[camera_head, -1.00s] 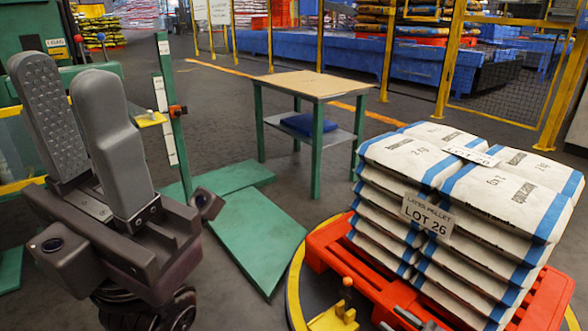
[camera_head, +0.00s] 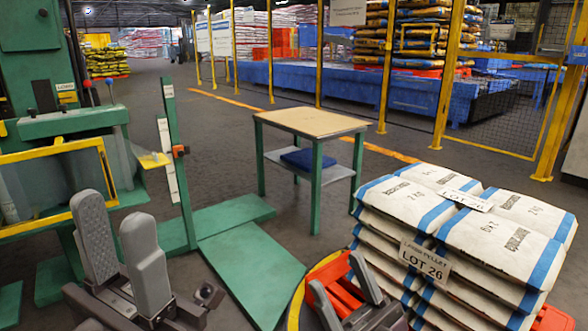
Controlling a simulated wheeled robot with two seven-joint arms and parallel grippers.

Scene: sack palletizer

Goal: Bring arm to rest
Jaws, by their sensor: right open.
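My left gripper (camera_head: 120,250) is at the lower left with its two grey fingers pointing up. They stand apart with nothing between them. My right gripper (camera_head: 343,290) is at the bottom centre, open and empty, in front of the red pallet base and left of the stacked sacks. Only its end shows, and both arms are mostly below the picture. The white and blue sacks (camera_head: 440,212) lie in a neat stack at the right, with a LOT 26 placard (camera_head: 424,262) on the side. I cannot tell whether the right gripper touches anything.
A green-legged table (camera_head: 310,123) with a blue folded item (camera_head: 308,159) on its shelf stands at the centre. A green machine with a yellow frame (camera_head: 60,148) and a green post (camera_head: 177,150) are at the left. Yellow fencing (camera_head: 388,60) crosses the back. Grey floor is open around the table.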

